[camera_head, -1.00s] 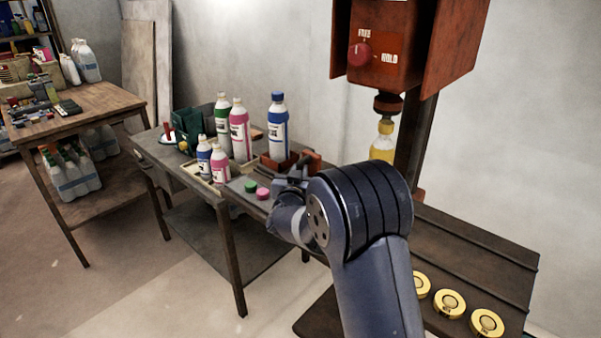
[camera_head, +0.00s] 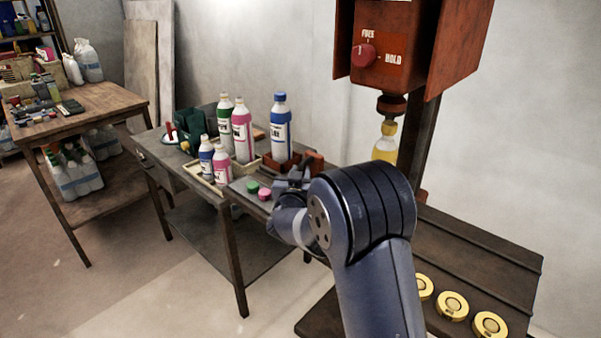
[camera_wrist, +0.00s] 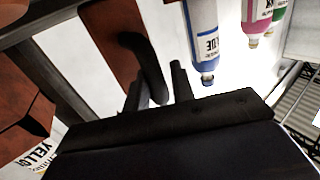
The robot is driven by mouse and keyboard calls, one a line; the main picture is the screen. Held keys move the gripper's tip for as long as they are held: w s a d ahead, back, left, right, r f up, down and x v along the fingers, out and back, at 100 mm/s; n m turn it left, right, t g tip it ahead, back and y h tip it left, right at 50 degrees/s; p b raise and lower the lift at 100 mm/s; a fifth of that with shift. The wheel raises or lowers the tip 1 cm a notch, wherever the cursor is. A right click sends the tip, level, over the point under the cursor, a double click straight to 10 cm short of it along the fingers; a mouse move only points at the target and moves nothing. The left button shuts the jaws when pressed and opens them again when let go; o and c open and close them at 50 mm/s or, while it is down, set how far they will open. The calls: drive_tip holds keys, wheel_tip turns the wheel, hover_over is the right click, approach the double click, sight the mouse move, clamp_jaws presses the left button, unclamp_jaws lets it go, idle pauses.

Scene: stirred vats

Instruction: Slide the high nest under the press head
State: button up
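The press head (camera_head: 391,104) hangs below a red box with a FREE/HOLD knob. A yellow bottle (camera_head: 384,150) stands under it. A red-brown block (camera_head: 314,160), perhaps the high nest, sits on the bench beside the blue bottle (camera_head: 281,128); my arm partly hides it. In the wrist view, a red-brown piece (camera_wrist: 108,35) with a dark curved handle (camera_wrist: 150,68) lies just ahead of the fingers. My gripper (camera_wrist: 157,88) is open, its fingers apart on either side of the handle's line. I cannot tell whether they touch it. The gripper also shows at the bench edge (camera_head: 290,180).
Green, pink and blue bottles stand on the bench, with smaller bottles in a tray (camera_head: 207,178). Green (camera_head: 252,187) and pink (camera_head: 265,194) caps lie at its front. Yellow discs (camera_head: 452,306) lie on the dark right-hand table. A wooden table (camera_head: 75,112) stands left.

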drive_tip(key=s+a, duration=0.2)
drive_tip(key=s, duration=0.8)
drive_tip(key=shift+w, duration=0.1)
drive_tip(key=w, duration=0.3)
drive_tip(key=w+d, duration=0.1)
drive_tip(key=w, duration=0.3)
drive_tip(key=w+d, duration=0.1)
drive_tip(key=w, duration=0.2)
drive_tip(key=shift+w+d, duration=0.1)
drive_tip(key=shift+w, duration=0.1)
drive_tip(key=shift+f, duration=0.1)
drive_tip(key=shift+s+d, duration=0.25)
drive_tip(key=shift+s, duration=0.05)
